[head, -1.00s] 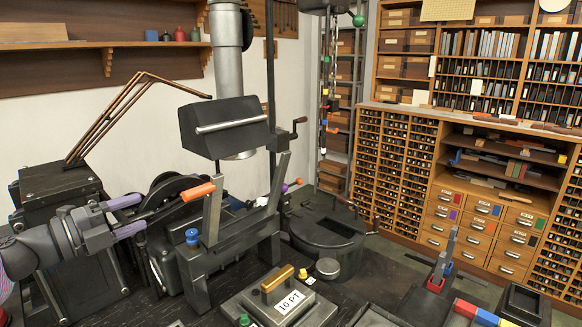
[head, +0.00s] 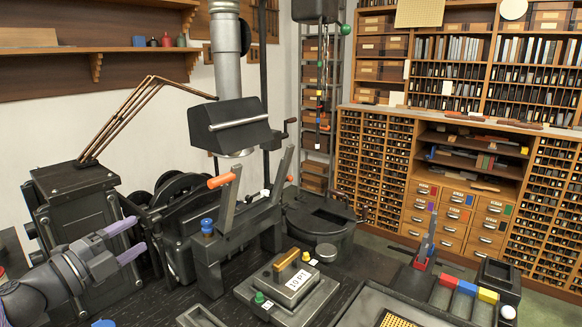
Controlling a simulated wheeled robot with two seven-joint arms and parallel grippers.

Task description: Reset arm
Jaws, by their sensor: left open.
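My left gripper (head: 141,239) comes in from the lower left. Its two purple fingers are spread apart with nothing between them. The type caster (head: 210,262) is a dark machine with two grey upright posts, to the right of the gripper. An orange handle (head: 221,181) shows by the left post, up and right of the gripper and apart from it. How its lever joins the machine is hard to see. My right gripper is not in view.
A black box-shaped unit (head: 75,205) stands behind the left gripper. A plate labelled 10 PT (head: 300,283) with a brass bar (head: 287,259) lies at the front. Coloured blocks (head: 466,288) lie at the right. A type cabinet (head: 378,175) stands behind.

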